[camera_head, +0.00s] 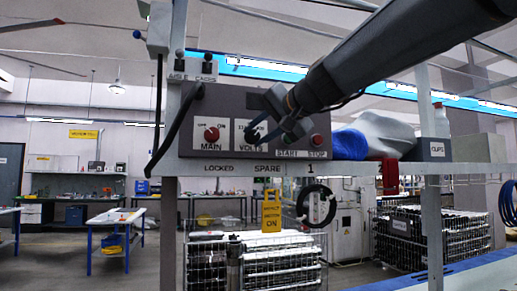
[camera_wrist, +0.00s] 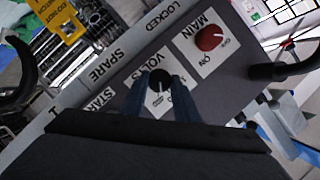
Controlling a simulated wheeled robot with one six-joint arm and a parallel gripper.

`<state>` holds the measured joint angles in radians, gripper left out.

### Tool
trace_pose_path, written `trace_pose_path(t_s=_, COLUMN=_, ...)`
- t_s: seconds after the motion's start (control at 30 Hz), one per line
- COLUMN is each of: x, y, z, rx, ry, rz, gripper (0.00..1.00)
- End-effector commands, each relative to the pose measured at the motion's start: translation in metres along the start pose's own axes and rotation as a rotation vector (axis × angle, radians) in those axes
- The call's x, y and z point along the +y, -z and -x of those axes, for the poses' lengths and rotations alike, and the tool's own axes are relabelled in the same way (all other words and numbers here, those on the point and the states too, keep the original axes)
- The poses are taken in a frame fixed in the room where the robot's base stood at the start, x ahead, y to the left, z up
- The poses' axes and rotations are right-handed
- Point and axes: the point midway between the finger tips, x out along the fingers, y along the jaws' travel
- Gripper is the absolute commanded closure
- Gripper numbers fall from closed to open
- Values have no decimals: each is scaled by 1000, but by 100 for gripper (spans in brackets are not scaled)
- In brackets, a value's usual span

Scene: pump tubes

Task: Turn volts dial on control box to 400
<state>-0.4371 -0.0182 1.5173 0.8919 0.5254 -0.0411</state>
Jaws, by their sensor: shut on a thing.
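The grey control box (camera_head: 230,104) sits on a shelf rail in the head view. My gripper (camera_head: 256,129) reaches it from the upper right, over the white VOLTS plate (camera_head: 243,145). In the wrist view, the black volts dial (camera_wrist: 160,79) stands between the two blue fingers of my gripper (camera_wrist: 159,92), which is shut on it. The dial has a small pale mark near its lower edge. The numbers on its plate are partly hidden by the fingers and too small to read, so I cannot tell its setting.
The red MAIN dial (camera_head: 211,134) is left of the volts dial; it also shows in the wrist view (camera_wrist: 208,38). A blue bundle (camera_head: 349,144) lies beside the box.

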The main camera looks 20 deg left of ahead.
Motion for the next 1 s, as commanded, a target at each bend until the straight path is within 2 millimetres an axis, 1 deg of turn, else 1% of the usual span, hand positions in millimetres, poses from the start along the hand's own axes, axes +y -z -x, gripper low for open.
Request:
trace_pose_path(t_s=0.03, x=3, y=0, z=-1, rx=3, ry=9, rz=-21, gripper=95)
trace_pose_path(t_s=0.4, x=2, y=0, z=0, rx=2, ry=51, rz=-123, gripper=95)
trace_pose_path(t_s=0.9, x=1, y=0, z=0, rx=1, ry=56, rz=-136, gripper=95)
trace_pose_path(t_s=0.93, x=1, y=0, z=0, rx=1, ry=56, rz=-136, gripper=67)
trace_pose_path(t_s=1.0, x=1, y=0, z=0, rx=1, ry=56, rz=-136, gripper=56)
